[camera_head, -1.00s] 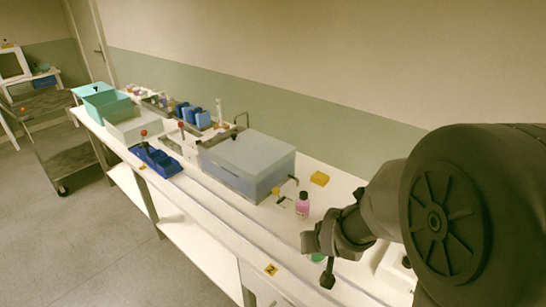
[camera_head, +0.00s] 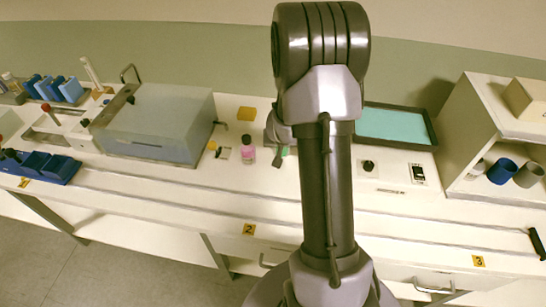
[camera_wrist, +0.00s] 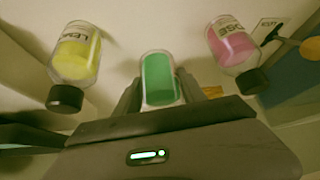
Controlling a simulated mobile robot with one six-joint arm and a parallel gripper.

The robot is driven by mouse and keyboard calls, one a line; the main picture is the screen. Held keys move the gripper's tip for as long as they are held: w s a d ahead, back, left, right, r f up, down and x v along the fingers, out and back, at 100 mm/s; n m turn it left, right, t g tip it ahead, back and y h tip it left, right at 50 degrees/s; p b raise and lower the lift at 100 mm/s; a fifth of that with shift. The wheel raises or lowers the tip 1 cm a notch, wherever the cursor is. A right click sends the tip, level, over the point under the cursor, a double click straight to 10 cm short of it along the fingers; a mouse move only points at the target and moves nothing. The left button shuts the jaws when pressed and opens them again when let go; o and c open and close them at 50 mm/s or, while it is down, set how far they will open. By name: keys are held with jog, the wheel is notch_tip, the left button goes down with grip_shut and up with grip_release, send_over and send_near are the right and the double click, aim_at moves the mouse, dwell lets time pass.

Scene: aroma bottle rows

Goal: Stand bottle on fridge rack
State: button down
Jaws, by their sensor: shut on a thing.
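A bottle with green contents (camera_wrist: 158,78) stands between the fingers of my gripper (camera_wrist: 160,92) in the wrist view, and the gripper is shut on it. In the head view only a small green part of it (camera_head: 285,151) shows beside my arm, which hides most of the gripper. A pink bottle with a black cap (camera_wrist: 234,46) is to its right in the wrist view; it also shows in the head view (camera_head: 248,153). A yellow bottle with a black cap (camera_wrist: 75,57) is to its left. I cannot tell which thing is the fridge rack.
A large grey box (camera_head: 160,120) stands left on the white bench (camera_head: 190,195). A yellow block (camera_head: 246,114) lies near the pink bottle. At right are a dark-framed teal tray (camera_head: 395,125) and a white shelf unit (camera_head: 480,105) with a blue cup (camera_head: 501,172).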

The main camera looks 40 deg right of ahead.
jog(key=shift+f+b, duration=1.25)
jog(key=shift+f, duration=0.9)
jog(key=c, duration=0.7)
grip_release()
jog(key=shift+o, duration=0.2)
jog(key=shift+r, duration=0.1)
